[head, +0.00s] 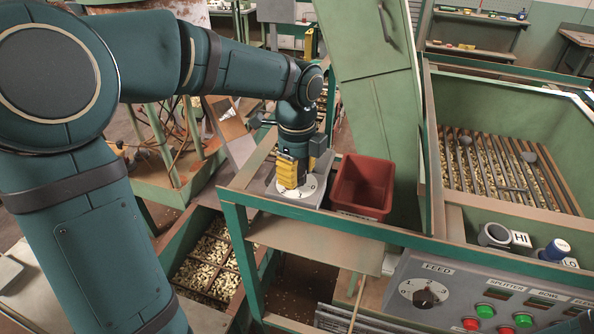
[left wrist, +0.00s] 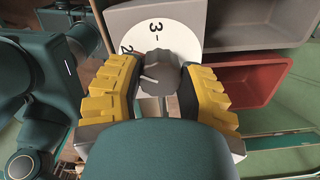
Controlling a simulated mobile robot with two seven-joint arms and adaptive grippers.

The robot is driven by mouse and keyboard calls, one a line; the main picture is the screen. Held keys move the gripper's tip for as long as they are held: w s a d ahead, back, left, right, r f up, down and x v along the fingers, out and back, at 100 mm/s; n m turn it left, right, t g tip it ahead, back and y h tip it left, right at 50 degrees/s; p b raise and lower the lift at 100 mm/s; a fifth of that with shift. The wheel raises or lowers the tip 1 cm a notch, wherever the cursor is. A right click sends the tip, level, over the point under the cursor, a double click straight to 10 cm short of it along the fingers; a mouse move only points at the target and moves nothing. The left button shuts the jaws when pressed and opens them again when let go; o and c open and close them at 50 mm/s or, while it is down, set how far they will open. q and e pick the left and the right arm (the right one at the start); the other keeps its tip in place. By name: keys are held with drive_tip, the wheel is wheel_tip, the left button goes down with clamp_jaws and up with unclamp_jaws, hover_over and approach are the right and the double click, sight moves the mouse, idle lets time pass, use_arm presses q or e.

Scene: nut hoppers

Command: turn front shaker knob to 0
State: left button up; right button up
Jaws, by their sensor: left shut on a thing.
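The front shaker knob (left wrist: 158,68) is a dark grey ribbed knob on a white round dial (left wrist: 190,30). A 3 and a 2 show on the dial in the left wrist view; its other marks are mostly hidden. My left gripper (left wrist: 158,92) has yellow ribbed fingers, one on each side of the knob, shut on it. A light pointer line shows on the knob, but I cannot tell which number it meets. In the head view my left gripper (head: 289,175) points down over the white dial (head: 300,194) and hides the knob. My right gripper is not in view.
A red bin (head: 362,187) stands close right of the dial, on the green frame (head: 335,222). A panel with a FEED knob (head: 428,298) and several buttons is at lower right. A green hopper (head: 490,100) with bars and nuts stands behind it.

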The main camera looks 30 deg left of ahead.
use_arm(q)
drive_tip(key=n+p, duration=0.1)
drive_tip(key=n, duration=0.4)
drive_tip(key=n+p, duration=0.1)
drive_tip(key=n, duration=1.1)
drive_tip(key=shift+n+p, duration=0.3)
drive_tip(key=n, duration=0.6)
drive_tip(key=shift+n, duration=0.3)
idle(0.4)
drive_tip(key=o, duration=1.2)
